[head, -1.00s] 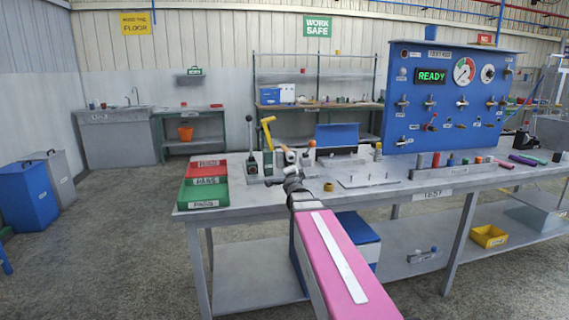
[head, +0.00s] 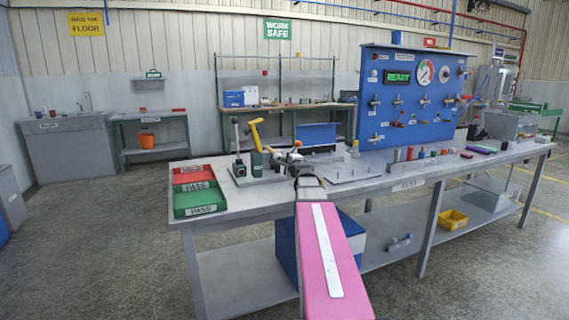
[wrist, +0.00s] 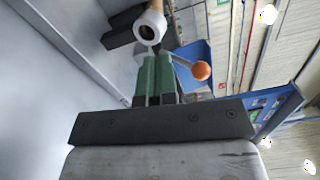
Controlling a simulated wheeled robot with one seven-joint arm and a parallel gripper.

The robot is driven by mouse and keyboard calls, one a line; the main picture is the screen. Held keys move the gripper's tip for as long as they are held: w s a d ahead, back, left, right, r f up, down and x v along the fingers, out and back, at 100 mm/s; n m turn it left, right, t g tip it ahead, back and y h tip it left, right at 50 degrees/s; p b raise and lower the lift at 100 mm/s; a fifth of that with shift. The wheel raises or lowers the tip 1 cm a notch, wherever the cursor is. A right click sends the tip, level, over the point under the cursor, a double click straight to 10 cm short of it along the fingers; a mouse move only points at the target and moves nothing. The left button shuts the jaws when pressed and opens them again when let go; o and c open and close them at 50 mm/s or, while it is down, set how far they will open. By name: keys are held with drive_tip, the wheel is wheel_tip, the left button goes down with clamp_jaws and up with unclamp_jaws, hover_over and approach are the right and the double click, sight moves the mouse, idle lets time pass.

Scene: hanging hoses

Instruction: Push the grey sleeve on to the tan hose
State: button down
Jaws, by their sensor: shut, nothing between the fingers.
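My gripper (wrist: 156,82) is shut and empty, its two green-faced fingers side by side in the wrist view. In the head view my gripper is small and hard to make out at the end of my pink arm, over the bench. A pale grey sleeve (wrist: 150,24) with a dark round bore lies just beyond the fingertips. A tan piece that looks like the tan hose (wrist: 154,4) shows behind it at the top edge. I cannot tell how far the sleeve sits on it, or whether my fingertips touch the sleeve. Both are too small to tell in the head view.
A dark clamp block (wrist: 121,27) is beside the sleeve. An orange ball knob (wrist: 201,70) is close right of my fingers. On the bench (head: 240,203) stand a yellow-handled lever (head: 256,130), red and green trays (head: 200,200) and a blue test panel (head: 415,100).

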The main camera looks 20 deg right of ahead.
sight(280, 156)
drive_tip(key=shift+w+a, duration=0.1)
drive_tip(key=shift+w, duration=2.6)
drive_tip(key=shift+w, duration=1)
drive_tip(key=s, duration=1.3)
drive_tip(key=shift+s+d, duration=0.2)
drive_tip(key=shift+s, duration=0.2)
